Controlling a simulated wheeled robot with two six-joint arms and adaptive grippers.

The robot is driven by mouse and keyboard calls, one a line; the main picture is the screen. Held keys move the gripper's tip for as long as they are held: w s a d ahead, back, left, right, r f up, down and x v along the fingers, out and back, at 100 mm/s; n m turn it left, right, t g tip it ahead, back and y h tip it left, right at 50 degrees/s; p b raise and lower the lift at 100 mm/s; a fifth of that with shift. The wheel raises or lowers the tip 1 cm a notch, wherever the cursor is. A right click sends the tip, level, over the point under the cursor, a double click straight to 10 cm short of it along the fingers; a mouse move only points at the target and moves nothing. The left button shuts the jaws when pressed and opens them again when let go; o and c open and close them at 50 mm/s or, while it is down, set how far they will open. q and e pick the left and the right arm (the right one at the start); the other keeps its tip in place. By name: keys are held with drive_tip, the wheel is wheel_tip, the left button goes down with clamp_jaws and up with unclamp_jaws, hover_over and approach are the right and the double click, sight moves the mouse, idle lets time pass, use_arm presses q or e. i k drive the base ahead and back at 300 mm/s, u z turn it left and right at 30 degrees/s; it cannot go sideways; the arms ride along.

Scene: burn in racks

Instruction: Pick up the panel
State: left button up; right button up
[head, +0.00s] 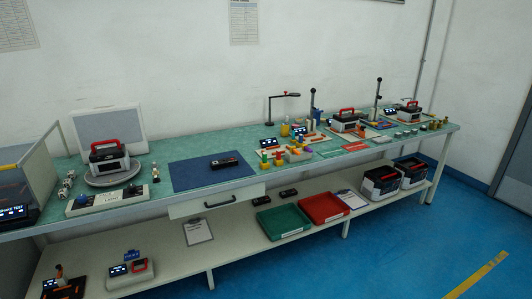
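A light grey, flat square panel (115,130) in a pale frame stands upright at the back left of the green-topped bench (215,200), near the wall. A device with a red handle (108,156) sits on a round grey turntable (107,177) in front of it and hides part of its lower edge. It is the most panel-like thing here, but I cannot tell whether it is the one the task names. Neither of my grippers is in view.
A blue mat (195,178) with a small black device (224,162) lies mid-bench. A control box (108,199) is at the front left. Fixtures and lamps crowd the right side. The lower shelf holds a green tray (283,221) and a red tray (324,208).

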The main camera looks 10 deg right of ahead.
sight(224, 163)
drive_tip(key=u, duration=0.4)
drive_tip(key=i, duration=1.3)
